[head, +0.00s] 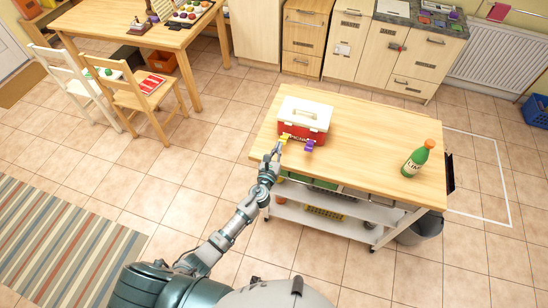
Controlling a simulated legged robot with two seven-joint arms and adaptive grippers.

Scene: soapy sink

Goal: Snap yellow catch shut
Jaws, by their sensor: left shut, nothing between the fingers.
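A red box with a white lid (304,113) and a handle on top stands on the wooden work table (360,148). The yellow catch (285,137) is at the left of its front side. A purple catch (309,145) is to the right of it and looks swung outward. My left gripper (277,149) is shut and empty, just in front of and below the yellow catch. I cannot tell whether it touches the catch. The catch is small here, and its exact position is unclear. My right gripper is not in view.
A green bottle with an orange cap (419,158) stands at the table's right end. The table top between box and bottle is clear. A lower shelf (330,222) holds several items. A grey bin (421,228) stands beneath the right end.

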